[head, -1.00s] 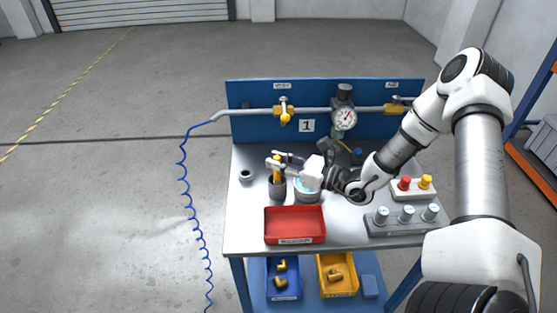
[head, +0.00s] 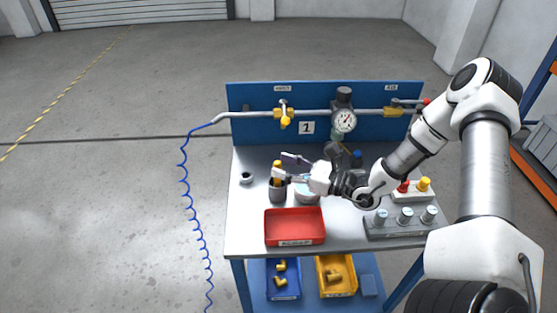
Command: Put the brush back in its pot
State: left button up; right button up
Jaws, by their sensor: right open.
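The brush (head: 277,166) shows as a yellow-orange handle standing roughly upright out of a dark grey pot (head: 278,192) on the left half of the bench. Its lower end is hidden by the pot and by a finger. My right gripper (head: 281,164) comes in from the right, open, with its fingers spread at the handle. One finger is behind and to the right of the handle; the other crosses low in front, near the pot's rim. I cannot tell whether a finger touches the brush. My left gripper is out of view.
A red tray (head: 295,240) lies in front of the pot. A round light container (head: 306,196) stands right of it, partly under my gripper. A pipe with valves and a gauge (head: 343,120) runs along the blue back panel.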

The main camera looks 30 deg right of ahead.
jog(key=p+v, duration=0.4)
jog(key=v, duration=0.4)
jog(key=shift+p, duration=0.4)
jog(key=shift+d, duration=0.1)
